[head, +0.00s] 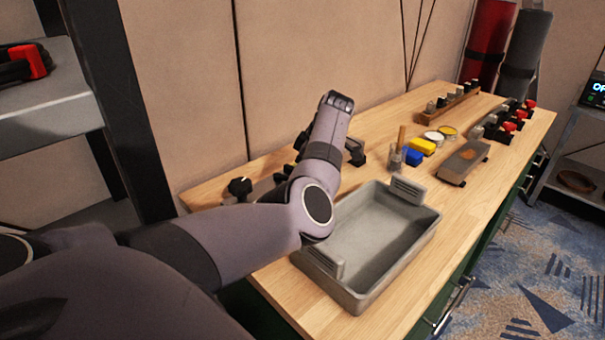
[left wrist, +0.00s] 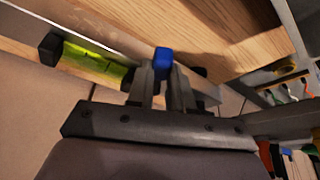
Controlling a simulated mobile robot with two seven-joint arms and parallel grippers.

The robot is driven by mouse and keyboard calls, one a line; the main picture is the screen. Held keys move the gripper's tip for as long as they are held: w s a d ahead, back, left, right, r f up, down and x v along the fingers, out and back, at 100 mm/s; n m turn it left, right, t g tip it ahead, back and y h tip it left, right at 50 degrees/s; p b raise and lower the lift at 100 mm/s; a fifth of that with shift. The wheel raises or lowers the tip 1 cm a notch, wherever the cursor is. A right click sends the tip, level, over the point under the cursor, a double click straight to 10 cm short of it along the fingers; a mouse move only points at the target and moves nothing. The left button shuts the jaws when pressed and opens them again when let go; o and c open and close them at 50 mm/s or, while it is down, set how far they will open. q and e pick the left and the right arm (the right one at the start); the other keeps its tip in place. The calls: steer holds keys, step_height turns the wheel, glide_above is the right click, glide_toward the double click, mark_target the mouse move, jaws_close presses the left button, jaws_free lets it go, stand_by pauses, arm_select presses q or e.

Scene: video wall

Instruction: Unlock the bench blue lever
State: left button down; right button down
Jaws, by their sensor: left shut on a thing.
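The blue lever (left wrist: 162,61) shows as a small blue block at the fingertips of my left gripper (left wrist: 165,77) in the left wrist view. The two fingers are shut on it, one on each side, and only its blue end shows. In the head view my left arm reaches over the back of the wooden bench (head: 292,286). There, the wrist hides the lever, and I cannot make out the fingertips. My right gripper is in neither view.
A grey metal tray (head: 385,232) stands on the bench in front of my arm. Yellow and blue blocks (head: 421,147), small tins and a grey box (head: 464,160) stand farther right. A spirit level (left wrist: 88,58) with a yellow-green vial lies near the gripper. A wall panel rises behind.

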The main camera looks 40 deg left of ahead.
arm_select(q)
steer(key=shift+r, duration=0.1)
steer(key=c, duration=1)
jaws_free()
steer(key=v, duration=0.7)
